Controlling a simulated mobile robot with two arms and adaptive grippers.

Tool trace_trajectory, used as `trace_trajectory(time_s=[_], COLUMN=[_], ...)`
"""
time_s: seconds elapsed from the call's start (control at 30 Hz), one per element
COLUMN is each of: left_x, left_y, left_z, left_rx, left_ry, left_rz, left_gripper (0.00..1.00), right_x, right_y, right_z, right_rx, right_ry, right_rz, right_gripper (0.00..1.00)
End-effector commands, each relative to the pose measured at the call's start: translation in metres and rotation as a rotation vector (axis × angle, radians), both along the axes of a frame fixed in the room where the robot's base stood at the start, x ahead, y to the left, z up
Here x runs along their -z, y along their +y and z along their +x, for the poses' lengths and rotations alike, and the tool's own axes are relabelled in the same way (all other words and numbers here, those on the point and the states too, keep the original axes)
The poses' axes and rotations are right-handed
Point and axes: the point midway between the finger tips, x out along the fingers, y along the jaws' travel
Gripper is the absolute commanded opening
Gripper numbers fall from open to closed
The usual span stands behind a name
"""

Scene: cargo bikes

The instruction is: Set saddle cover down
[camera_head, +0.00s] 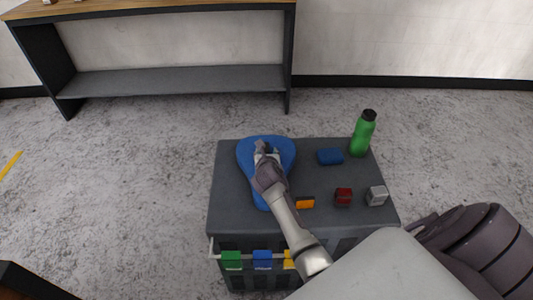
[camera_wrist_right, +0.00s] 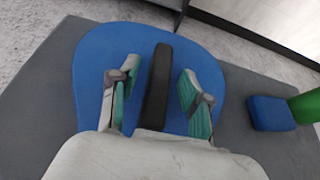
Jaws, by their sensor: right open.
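The saddle cover (camera_head: 249,154) is blue and saddle-shaped, with its wide end away from me. It lies on the grey top of the cart (camera_head: 222,207), at the left. In the right wrist view the cover (camera_wrist_right: 92,72) fills the middle and has a dark strip (camera_wrist_right: 157,85) along its centre. My right gripper (camera_head: 264,147) is over the cover in the head view. In the right wrist view its fingers (camera_wrist_right: 157,90) are open, one on each side of the dark strip. Whether the fingertips touch the cover I cannot tell. My left gripper is not in view.
On the cart's right half are a blue block (camera_head: 330,157), a green bottle (camera_head: 362,135), an orange piece (camera_head: 305,203), a red piece (camera_head: 343,197) and a grey piece (camera_head: 376,195). A workbench (camera_head: 180,80) stands by the wall behind.

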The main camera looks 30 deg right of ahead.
Motion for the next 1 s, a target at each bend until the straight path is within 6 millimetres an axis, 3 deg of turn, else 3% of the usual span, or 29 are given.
trace_trajectory(time_s=[0.23,0.7,1.0], left_x=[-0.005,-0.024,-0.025], left_y=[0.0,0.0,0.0], left_z=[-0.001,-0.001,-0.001], left_rx=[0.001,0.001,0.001], left_ry=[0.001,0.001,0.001], left_rz=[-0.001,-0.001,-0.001], left_gripper=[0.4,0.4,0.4], right_x=[-0.008,-0.049,-0.056], right_y=[0.005,0.048,0.056], right_z=[-0.009,-0.079,-0.092], right_rx=[0.0,0.0,0.0], right_ry=[0.0,0.0,0.0], right_rz=[-0.001,-0.001,0.001], right_gripper=[0.47,0.47,0.47])
